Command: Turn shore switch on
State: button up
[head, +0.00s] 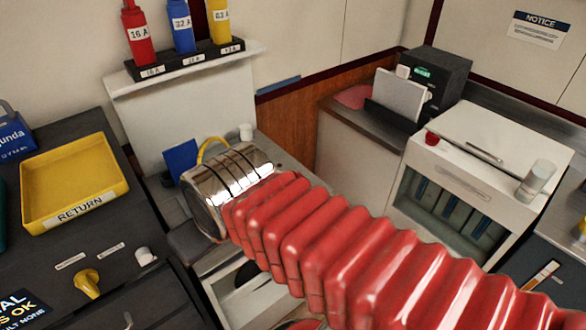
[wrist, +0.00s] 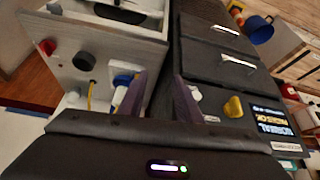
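No label that I can read names the shore switch. A yellow rotary knob (head: 87,283) sits on the dark left counter's panel, with a white knob (head: 145,256) to its right and small unreadable labels above. In the wrist view the yellow knob (wrist: 233,107) is to the right of my gripper (wrist: 160,92), and the white knob (wrist: 195,94) is close beside the right finger. My gripper's two fingers are apart, with only dark counter surface visible between them. In the head view my red-sleeved arm hides much of the middle, and I cannot make out the fingertips.
A yellow RETURN tray (head: 75,180) lies on the left counter. A white shelf (head: 190,72) holds red, blue and yellow labelled cartridges. A white cabinet (head: 490,150) with a red button stands right. A blue plug with a yellow cable (wrist: 122,88) is beside the left finger.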

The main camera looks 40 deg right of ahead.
jog(key=shift+w+d, duration=0.1)
dwell(0.3)
jog(key=m+g, duration=0.1)
send_over(299, 174)
jog(key=s, duration=0.6)
jog(key=shift+h, duration=0.3)
jog(key=f, duration=0.4)
jog(key=shift+w+a+f, duration=0.2)
jog(key=shift+a+f, duration=0.05)
jog(key=shift+f, duration=0.05)
jog(key=x, duration=1.3)
jog(key=shift+a+f, duration=0.1)
jog(key=shift+f, duration=0.3)
jog(key=shift+c, duration=0.2)
